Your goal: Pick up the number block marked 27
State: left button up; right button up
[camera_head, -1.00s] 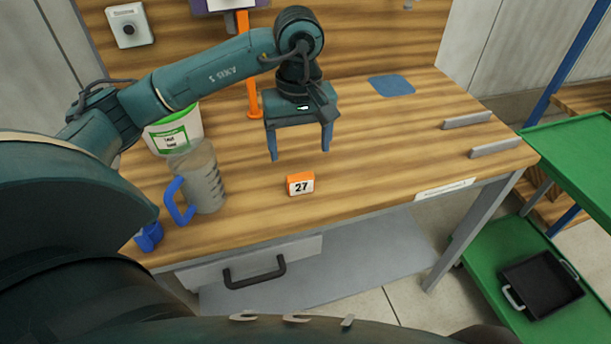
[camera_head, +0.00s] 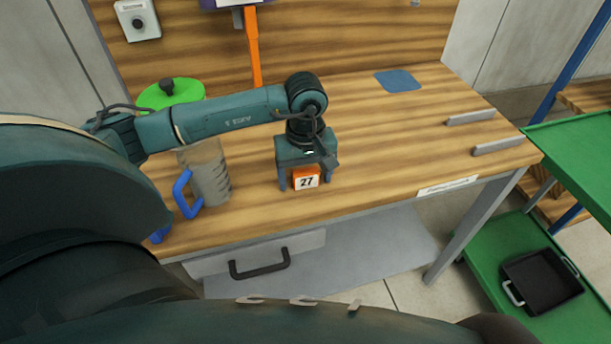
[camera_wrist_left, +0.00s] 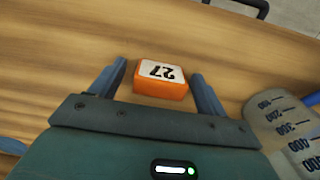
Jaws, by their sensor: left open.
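The number block marked 27 (camera_head: 306,179) is a small orange block with a white label, lying on the wooden workbench near its front edge. My left gripper (camera_head: 305,182) is open and lowered over it, with one finger on each side of the block. In the left wrist view, the block (camera_wrist_left: 160,80) sits between the fingertips of my left gripper (camera_wrist_left: 158,80), with gaps visible at both sides. The label reads upside down there. My right gripper is not in view.
A clear measuring jug (camera_head: 209,172) with a blue handle stands left of the block; it also shows at the right of the wrist view (camera_wrist_left: 285,130). A green-lidded tub (camera_head: 170,95) is behind my arm. Two grey rails (camera_head: 498,146) lie at the bench's right. A green cart (camera_head: 580,150) stands beyond.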

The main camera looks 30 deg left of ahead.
pick_arm(q)
jog(key=shift+c, duration=0.4)
jog(key=c, duration=1)
jog(key=shift+o, duration=0.2)
jog(key=shift+r, duration=0.1)
